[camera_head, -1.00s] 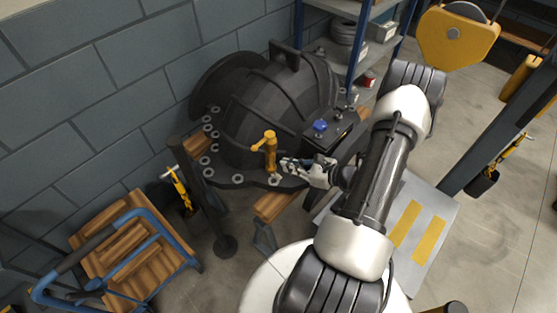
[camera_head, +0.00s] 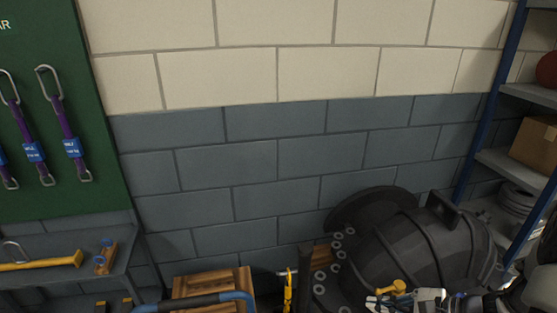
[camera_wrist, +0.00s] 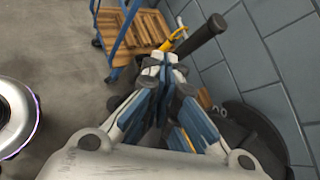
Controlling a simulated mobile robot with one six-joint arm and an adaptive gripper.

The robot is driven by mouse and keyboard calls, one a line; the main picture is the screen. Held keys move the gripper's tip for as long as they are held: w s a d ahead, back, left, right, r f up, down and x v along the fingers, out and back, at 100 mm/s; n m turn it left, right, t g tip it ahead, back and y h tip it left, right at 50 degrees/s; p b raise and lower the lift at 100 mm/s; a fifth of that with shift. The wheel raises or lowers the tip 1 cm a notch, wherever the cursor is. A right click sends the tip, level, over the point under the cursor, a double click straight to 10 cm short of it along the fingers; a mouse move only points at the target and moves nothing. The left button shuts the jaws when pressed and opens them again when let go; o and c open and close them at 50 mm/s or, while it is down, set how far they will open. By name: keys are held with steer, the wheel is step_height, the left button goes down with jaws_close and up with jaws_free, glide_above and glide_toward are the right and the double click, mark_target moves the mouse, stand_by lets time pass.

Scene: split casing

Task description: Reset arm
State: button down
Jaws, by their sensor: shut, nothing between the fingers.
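My gripper (camera_head: 400,302) shows at the bottom edge of the head view, in front of the black casing. In the wrist view its fingers (camera_wrist: 160,66) are together with nothing between them. The domed black casing (camera_head: 405,245) stands at lower right in the head view, with several nuts on its flange. A yellow T-shaped piece (camera_head: 393,288) shows just above my gripper; I cannot tell whether they touch. The casing's dark edge (camera_wrist: 262,135) also shows at lower right in the wrist view. Most of my arm is outside the head view.
A dark post (camera_wrist: 205,38) stands just beyond my fingers, with a yellow tool (camera_wrist: 172,38) beside it. A blue-framed wooden cart (camera_wrist: 150,28) is behind. Shelving (camera_head: 490,110) stands at right, a bench (camera_head: 70,268) at left. Open floor (camera_wrist: 50,60) lies left in the wrist view.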

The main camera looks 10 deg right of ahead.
steer(key=s+a+r+n+g+h, duration=0.3)
steer(key=s+a+r+n+g, duration=0.2)
steer(key=a+r+n, duration=0.7)
steer(key=s+a+r+n+t+h, duration=0.2)
steer(key=s+r+n+h, duration=0.3)
steer(key=s+n, duration=0.4)
steer(key=shift+s+a+r+n+h, duration=0.45)
steer(key=shift+a+r, duration=0.35)
steer(key=shift+r, duration=0.1)
steer(key=shift+d, duration=0.15)
